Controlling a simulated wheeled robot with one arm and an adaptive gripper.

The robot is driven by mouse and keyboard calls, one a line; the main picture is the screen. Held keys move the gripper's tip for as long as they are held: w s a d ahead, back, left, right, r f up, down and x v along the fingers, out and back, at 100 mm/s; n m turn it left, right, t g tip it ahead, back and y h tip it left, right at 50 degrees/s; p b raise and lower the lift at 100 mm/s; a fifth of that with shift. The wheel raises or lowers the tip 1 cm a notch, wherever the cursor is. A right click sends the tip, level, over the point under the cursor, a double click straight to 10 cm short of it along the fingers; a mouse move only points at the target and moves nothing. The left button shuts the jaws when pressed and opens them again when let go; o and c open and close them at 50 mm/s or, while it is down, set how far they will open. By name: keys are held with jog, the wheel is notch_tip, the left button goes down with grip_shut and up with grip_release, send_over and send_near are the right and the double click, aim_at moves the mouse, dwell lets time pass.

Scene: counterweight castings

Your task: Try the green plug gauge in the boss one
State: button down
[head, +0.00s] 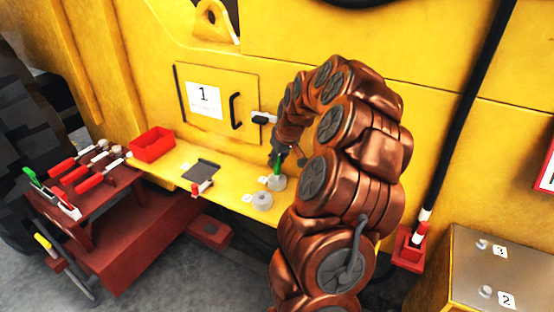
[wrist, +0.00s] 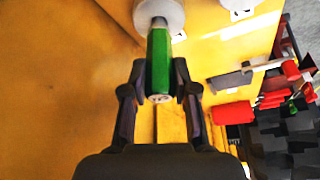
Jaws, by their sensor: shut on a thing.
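My gripper (head: 277,157) is shut on the green plug gauge (head: 279,168), which also shows between the two fingers in the wrist view (wrist: 160,62). The gauge points down over a pale round boss (head: 277,183) on the yellow ledge. In the wrist view the gauge's far end meets or overlaps that boss (wrist: 158,12); I cannot tell whether it is inside the bore. A second pale boss (head: 262,201) with a dark centre hole stands just nearer. Small white labels sit beside both bosses, too small to read in the head view.
A red bin (head: 152,145), a dark pad (head: 201,171) and a red-handled piece (head: 203,188) lie on the ledge to the left. A red stand (head: 98,198) holds several gauges. A door marked 1 (head: 217,100) is behind. A metal box (head: 490,270) carries labels 3 and 2.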

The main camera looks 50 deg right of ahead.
dwell(0.4)
jog(key=c, duration=0.8)
grip_release()
jog(key=shift+w+d+r+p+v, duration=0.15)
jog(key=shift+w+r+p+v, duration=0.45)
jog(key=shift+v, duration=3.25)
jog(key=shift+w+d+r+p+v, duration=0.2)
jog(key=shift+w+v, duration=0.65)
jog(key=shift+v, duration=2.95)
jog(key=shift+w+d+r+p+v, duration=0.15)
jog(key=shift+w+p+v, duration=0.5)
jog(key=shift+v, duration=3.2)
jog(key=shift+w+a, duration=0.1)
jog(key=shift+w, duration=0.05)
